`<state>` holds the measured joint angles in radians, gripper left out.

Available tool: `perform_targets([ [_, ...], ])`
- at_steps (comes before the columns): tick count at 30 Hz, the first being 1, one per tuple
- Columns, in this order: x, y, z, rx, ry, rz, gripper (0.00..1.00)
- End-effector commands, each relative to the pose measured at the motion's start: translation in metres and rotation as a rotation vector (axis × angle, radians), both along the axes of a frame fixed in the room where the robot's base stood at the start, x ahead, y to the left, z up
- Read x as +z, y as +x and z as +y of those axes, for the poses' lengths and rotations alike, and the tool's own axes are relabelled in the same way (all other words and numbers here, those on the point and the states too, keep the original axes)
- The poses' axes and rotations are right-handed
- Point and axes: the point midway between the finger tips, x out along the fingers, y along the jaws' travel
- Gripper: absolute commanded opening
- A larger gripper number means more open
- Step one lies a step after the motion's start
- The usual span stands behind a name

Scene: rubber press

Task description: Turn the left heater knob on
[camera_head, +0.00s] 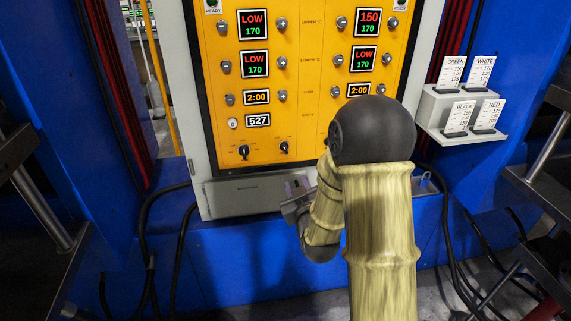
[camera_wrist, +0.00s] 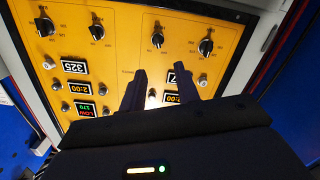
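The yellow control panel (camera_head: 310,75) stands upright in front of me. Two black knobs sit low on its left half, a left one (camera_head: 243,152) and one to its right (camera_head: 285,147); their labels are too small to read, so I cannot tell which is the heater knob. In the upside-down wrist view these appear to be the far-right knob (camera_wrist: 206,45) and the knob beside it (camera_wrist: 157,38). My gripper (camera_head: 298,190) is below the panel's bottom edge. In the wrist view its fingers (camera_wrist: 163,72) are apart and empty, touching no knob.
The left displays read LOW over 170 (camera_head: 252,24). A grey box (camera_head: 245,195) lies under the panel. A white card holder (camera_head: 465,115) with several cards is at the right. Black cables (camera_head: 150,225) hang by the blue frame. My arm covers the panel's lower right.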

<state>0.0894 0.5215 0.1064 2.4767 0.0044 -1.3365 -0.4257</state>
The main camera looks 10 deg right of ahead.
Motion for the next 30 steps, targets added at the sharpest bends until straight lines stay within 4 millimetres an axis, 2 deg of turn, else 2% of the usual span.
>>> perform_targets([
  [1, -0.008, 0.002, -0.001, -0.003, -0.007, -0.032, 0.32],
  [6, -0.003, 0.003, -0.002, -0.006, -0.022, -0.091, 0.32],
  [19, -0.001, 0.009, 0.0, -0.004, -0.021, -0.09, 0.32],
  [23, 0.001, 0.024, -0.002, -0.007, -0.02, -0.09, 0.32],
  [30, 0.0, 0.067, -0.002, -0.006, -0.02, -0.088, 0.32],
])
